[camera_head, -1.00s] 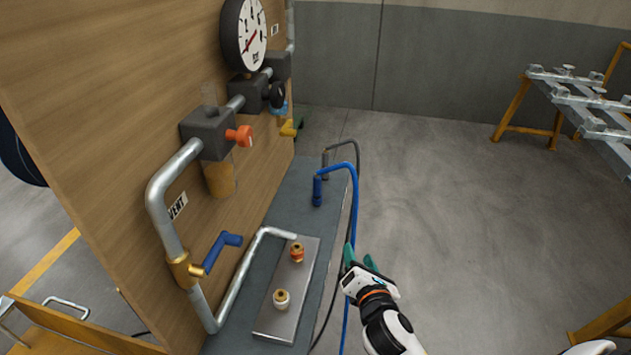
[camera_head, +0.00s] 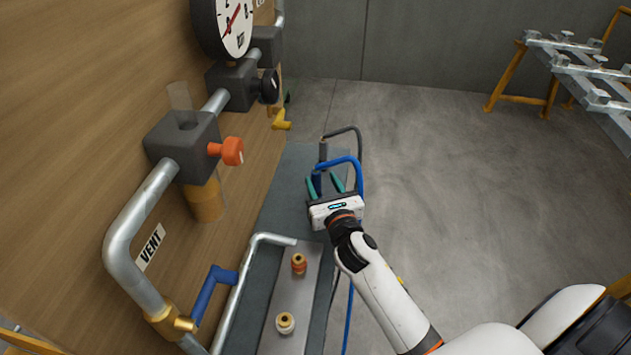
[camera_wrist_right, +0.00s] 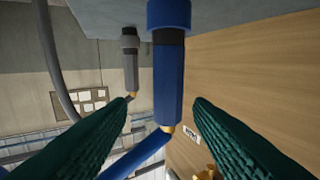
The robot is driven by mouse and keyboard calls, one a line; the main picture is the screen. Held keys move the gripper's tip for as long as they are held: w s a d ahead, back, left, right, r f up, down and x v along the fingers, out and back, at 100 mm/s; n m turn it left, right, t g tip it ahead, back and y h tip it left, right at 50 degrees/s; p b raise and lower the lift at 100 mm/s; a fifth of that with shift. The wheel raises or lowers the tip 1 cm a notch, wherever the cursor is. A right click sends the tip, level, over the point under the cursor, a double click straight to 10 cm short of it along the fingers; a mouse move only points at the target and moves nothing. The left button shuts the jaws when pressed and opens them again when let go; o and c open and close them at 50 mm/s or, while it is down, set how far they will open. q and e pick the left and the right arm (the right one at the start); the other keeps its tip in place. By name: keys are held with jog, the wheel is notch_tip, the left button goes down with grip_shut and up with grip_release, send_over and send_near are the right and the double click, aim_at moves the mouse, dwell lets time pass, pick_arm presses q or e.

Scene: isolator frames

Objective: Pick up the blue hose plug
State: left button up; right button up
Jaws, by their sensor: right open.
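The blue hose plug (camera_head: 317,182) stands upright on the grey bench, with its blue hose (camera_head: 359,178) arching over to the right and down. My right gripper (camera_head: 325,183) is open, its green fingers reaching toward the plug and partly covering it in the head view. In the right wrist view, which appears upside down, the blue plug (camera_wrist_right: 168,80) stands in the gap between the two open fingers (camera_wrist_right: 163,101). I see no clear contact between the fingers and the plug. My left gripper is not in view.
A grey hose plug (camera_wrist_right: 130,60) with a dark hose (camera_head: 358,140) stands just behind the blue one. A wooden panel (camera_head: 90,110) with pipes, valves and a gauge (camera_head: 232,22) rises on the left. A metal plate (camera_head: 292,290) with two brass fittings lies nearer. Open floor is right.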

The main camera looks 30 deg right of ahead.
aim_at(315, 171)
jog(key=shift+w, duration=0.3)
jog(key=w+b, duration=0.1)
jog(key=w, duration=0.3)
jog(key=shift+w+d+b, duration=0.1)
jog(key=shift+w+b, duration=0.05)
jog(key=shift+b, duration=0.15)
jog(key=shift+w, duration=0.3)
jog(key=shift+s+d+r, duration=0.1)
jog(key=shift+r, duration=0.1)
jog(key=shift+c, duration=0.4)
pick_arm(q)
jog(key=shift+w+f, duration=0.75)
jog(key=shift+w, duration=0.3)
pick_arm(e)
grip_shut()
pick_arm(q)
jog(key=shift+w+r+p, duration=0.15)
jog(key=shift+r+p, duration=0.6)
pick_arm(e)
notch_tip(315, 171, up, 10)
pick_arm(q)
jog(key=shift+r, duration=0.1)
pick_arm(e)
jog(key=shift+r, duration=0.1)
